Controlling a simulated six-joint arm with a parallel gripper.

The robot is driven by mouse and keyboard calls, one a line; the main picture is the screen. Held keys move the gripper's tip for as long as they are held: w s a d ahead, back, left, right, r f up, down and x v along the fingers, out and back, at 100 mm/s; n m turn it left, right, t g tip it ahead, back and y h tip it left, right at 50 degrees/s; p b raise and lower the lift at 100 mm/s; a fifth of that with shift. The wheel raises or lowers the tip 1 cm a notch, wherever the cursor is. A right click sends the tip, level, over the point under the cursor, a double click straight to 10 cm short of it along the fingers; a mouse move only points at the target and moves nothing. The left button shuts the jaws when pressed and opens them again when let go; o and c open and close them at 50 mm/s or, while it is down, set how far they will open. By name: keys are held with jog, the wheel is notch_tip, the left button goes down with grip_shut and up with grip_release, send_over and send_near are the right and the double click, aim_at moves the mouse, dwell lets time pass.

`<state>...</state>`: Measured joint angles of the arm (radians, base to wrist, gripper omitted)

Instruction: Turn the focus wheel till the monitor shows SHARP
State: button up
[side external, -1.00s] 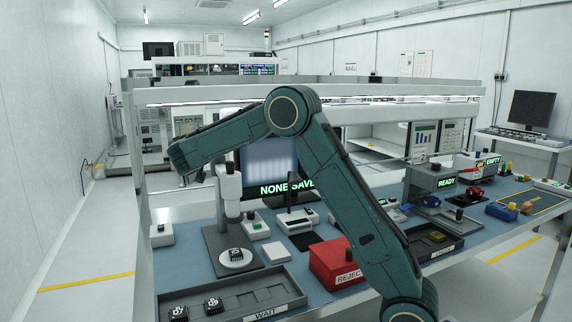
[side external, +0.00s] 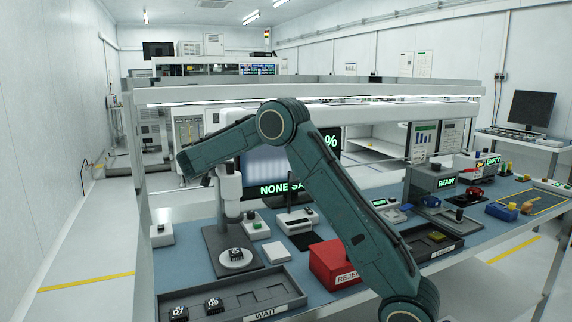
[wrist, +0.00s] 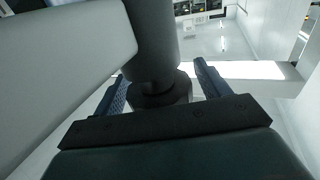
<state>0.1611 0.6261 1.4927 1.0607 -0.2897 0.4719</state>
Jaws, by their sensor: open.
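The pale microscope (side external: 229,187) stands on a dark base, with a numbered chip (side external: 236,254) on its round white stage. The monitor (side external: 262,163) behind it shows a blurred picture of pale bars. My arm covers part of its screen; "NONE SA" and a "%" sign are readable, and no SHARP is visible. In the wrist view, my gripper (wrist: 160,76) is open, its fingers on either side of a dark round part (wrist: 160,93) below a grey cylinder, likely the focus wheel. I cannot tell whether they touch it. The side view hides the jaws.
A dark tray (side external: 283,311) marked WAIT holds two chips at the front. A red REJECT box (side external: 322,262) stands right of it. Small button boxes stand around the microscope. Machines reading READY (side external: 432,182) and EMPTY (side external: 478,165) are further right.

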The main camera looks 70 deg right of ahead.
jog(key=c, duration=1)
jog(key=shift+m+g+h, duration=0.3)
jog(key=shift+m+g, duration=0.1)
jog(key=shift+g, duration=0.2)
jog(key=shift+m+g+h, duration=0.3)
jog(key=shift+m+g, duration=0.5)
jog(key=shift+g, duration=0.4)
jog(key=shift+s+r+m+g, duration=0.1)
jog(key=shift+s+m+g, duration=0.05)
jog(key=shift+m+g, duration=0.55)
jog(key=shift+s+r+m+g, duration=0.1)
jog(key=shift+m+g, duration=0.3)
jog(key=shift+g, duration=0.5)
jog(key=o, duration=1)
jog(key=shift+f, duration=0.15)
jog(key=shift+w+d+n+t, duration=0.1)
jog(key=shift+w+n+t, duration=0.05)
jog(key=shift+n+t, duration=1.7)
